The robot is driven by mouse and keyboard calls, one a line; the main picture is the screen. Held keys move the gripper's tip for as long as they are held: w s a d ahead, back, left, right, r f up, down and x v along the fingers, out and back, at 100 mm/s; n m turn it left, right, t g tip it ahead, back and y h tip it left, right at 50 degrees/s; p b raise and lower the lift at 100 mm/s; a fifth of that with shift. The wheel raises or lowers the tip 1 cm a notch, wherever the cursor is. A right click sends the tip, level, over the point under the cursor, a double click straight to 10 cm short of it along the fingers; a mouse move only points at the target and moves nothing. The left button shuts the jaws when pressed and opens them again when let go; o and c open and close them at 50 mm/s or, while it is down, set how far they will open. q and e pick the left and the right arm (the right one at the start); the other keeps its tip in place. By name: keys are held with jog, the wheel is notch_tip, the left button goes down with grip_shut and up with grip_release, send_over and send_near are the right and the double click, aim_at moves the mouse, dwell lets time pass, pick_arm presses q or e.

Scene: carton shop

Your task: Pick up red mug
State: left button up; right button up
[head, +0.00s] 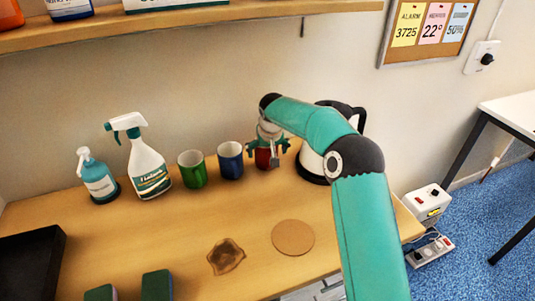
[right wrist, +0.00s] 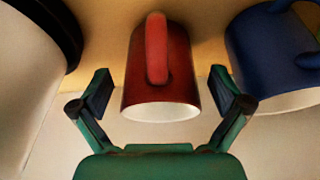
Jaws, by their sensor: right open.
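The red mug (head: 263,158) stands on the wooden counter in the head view, partly hidden by my right gripper (head: 268,148). In the right wrist view the red mug (right wrist: 158,70) is in the middle, its handle facing the camera. My right gripper (right wrist: 162,92) is open, with one finger on each side of the mug's rim end and a visible gap on both sides. My left gripper is not in view.
A blue mug (head: 230,160) stands close to the left of the red one, with a green mug (head: 192,170) beyond. A white and black kettle (head: 312,165) is close on the right.

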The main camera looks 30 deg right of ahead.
aim_at(267, 156)
jog(key=x, duration=0.3)
jog(key=shift+w+p, duration=0.15)
jog(key=shift+p, duration=0.15)
jog(key=shift+c, duration=0.2)
jog(key=shift+s+f, duration=0.1)
jog(key=shift+s, duration=0.15)
jog(key=c, duration=1.3)
jog(key=shift+o, duration=0.2)
